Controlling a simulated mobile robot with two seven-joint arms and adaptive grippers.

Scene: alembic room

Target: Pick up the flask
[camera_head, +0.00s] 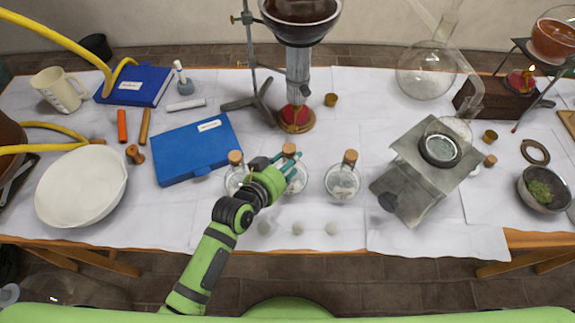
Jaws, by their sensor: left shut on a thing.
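Three small glass flasks with cork stoppers stand in a row near the middle of the table. The left flask (234,183) is partly behind my gripper. The middle flask (298,184) has its cork at the fingers. The right flask (342,182) stands apart and upright, with pale content. My left gripper (283,163) reaches in from the front and is shut at the neck of the middle flask. The fingers hide part of that neck. I cannot tell whether this flask is off the table. My right gripper is not in view.
A blue folder (196,146) lies left of the flasks, with a white bowl (80,187) farther left. A metal stand (412,185) with a lens is on the right. A burner (297,117) under a large vessel stands behind. White cloth in front is mostly clear.

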